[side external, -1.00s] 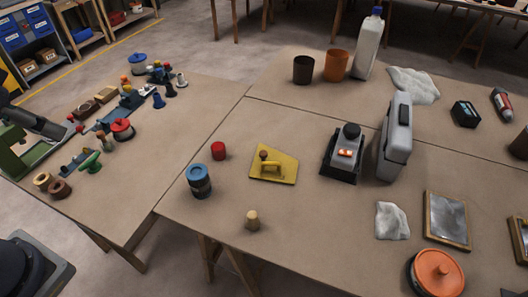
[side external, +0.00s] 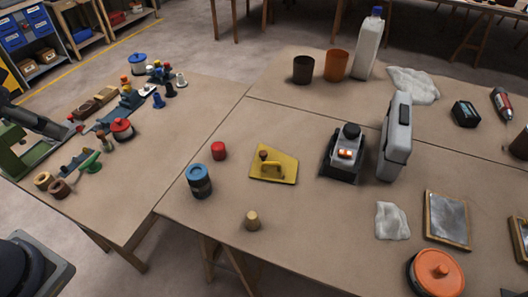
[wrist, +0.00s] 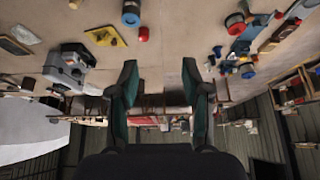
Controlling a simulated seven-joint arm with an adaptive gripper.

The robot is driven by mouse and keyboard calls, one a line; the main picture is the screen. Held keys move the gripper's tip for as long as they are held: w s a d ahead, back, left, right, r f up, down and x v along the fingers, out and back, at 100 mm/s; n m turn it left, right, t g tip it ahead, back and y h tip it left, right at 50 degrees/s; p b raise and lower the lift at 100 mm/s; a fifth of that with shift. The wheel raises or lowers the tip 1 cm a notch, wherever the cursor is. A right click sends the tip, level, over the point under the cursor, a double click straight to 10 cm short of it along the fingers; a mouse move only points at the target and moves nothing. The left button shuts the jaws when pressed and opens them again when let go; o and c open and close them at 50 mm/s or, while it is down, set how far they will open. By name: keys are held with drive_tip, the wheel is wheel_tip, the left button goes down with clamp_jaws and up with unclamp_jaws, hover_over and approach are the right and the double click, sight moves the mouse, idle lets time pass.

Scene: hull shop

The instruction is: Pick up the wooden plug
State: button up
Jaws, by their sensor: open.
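The wooden plug (side external: 252,221) is a small, pale tan piece standing on the near part of the brown table, in front of the yellow trowel-like tool (side external: 274,166) and to the right of the blue-topped jar (side external: 200,181). In the wrist view, a small thing cut off by the top edge may be the plug, but I cannot tell. My gripper (wrist: 160,75) shows in the wrist view with its two green-dark fingers wide apart and nothing between them. It is apart from the table items. The side external view does not show the fingers.
A red cap (side external: 218,151) is behind the jar. A grey machine (side external: 342,155) and upright grey case (side external: 395,138) stand to the right. An orange lidded pot (side external: 437,272) is at the near right. Table around the plug is clear; its front edge is close.

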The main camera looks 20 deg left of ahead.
drive_tip(key=shift+o, duration=1.1)
